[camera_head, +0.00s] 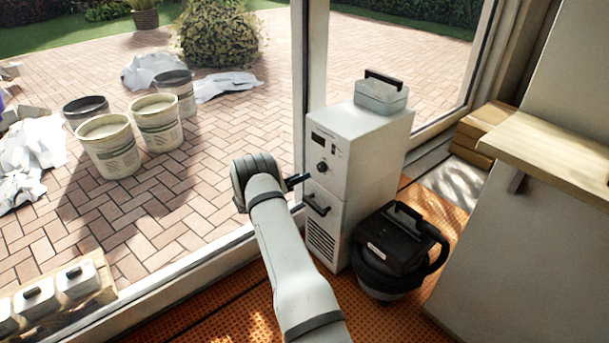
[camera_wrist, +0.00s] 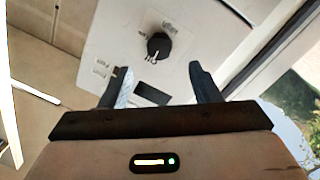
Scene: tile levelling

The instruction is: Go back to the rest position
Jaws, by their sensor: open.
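My arm reaches toward a white machine (camera_head: 350,150) that stands inside by the window frame. My gripper (camera_head: 298,181) is near the front panel of this machine, mostly hidden behind my wrist in the head view. In the wrist view my gripper (camera_wrist: 161,76) is open, its two dark fingers apart with nothing held between them. A round black knob (camera_wrist: 159,46) on the white panel shows just beyond the fingertips, apart from them. The knob (camera_head: 322,167) also shows in the head view. A dark display (camera_wrist: 150,93) shows between the fingers.
A black vacuum-like canister (camera_head: 395,250) stands right of the machine on the orange floor mat (camera_head: 240,300). A box with a dark handle (camera_head: 381,95) sits on top of the machine. A wooden shelf (camera_head: 545,150) juts out at right. Buckets (camera_head: 108,146) stand outside on brick paving.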

